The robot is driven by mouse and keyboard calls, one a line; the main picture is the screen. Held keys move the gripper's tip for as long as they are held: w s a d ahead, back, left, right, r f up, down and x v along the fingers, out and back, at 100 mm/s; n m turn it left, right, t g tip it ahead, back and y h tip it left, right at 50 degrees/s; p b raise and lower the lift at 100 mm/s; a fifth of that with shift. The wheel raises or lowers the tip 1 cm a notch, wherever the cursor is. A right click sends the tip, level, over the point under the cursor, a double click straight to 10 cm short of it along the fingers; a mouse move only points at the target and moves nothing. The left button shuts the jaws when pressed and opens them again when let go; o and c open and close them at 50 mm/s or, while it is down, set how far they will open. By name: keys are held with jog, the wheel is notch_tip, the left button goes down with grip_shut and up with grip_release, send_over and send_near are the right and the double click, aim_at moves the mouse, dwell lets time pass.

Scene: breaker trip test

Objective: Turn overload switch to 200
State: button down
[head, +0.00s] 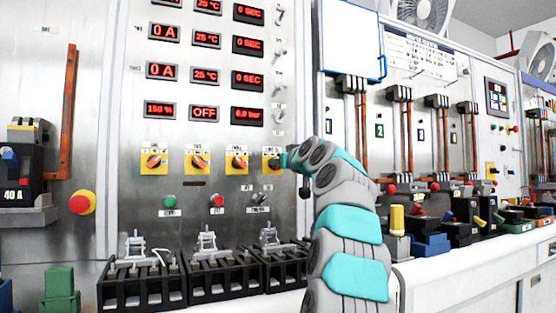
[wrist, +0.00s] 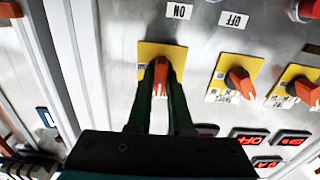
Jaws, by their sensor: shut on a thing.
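Several rotary switches with orange-red knobs on yellow plates sit in a row on the metal panel. I cannot read which label names the overload switch. My gripper (head: 284,159) is at the rightmost switch (head: 271,161) and partly covers it in the head view. In the wrist view, where the panel appears upside down, my gripper (wrist: 161,68) has its two dark fingers shut on either side of that switch's orange knob (wrist: 160,80). The knob lies roughly along the fingers. The other knobs, such as the neighbouring one (wrist: 238,82), stand apart from the fingers and are turned at a slant.
A display (head: 159,110) above the switches reads 150 %, and another (head: 205,113) reads OFF. A green button (head: 170,201) and a red button (head: 217,200) lie below. Black terminal blocks (head: 142,285) stand on the ledge below the panel.

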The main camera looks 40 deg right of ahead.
jog(key=shift+d+m+p, duration=0.1)
jog(key=shift+m+p, duration=0.65)
jog(key=shift+m, duration=3.75)
jog(key=c, duration=0.8)
grip_release()
jog(key=shift+s, duration=0.1)
jog(key=b+v, duration=0.1)
jog(key=v, duration=0.6)
jog(key=shift+s+b, duration=0.35)
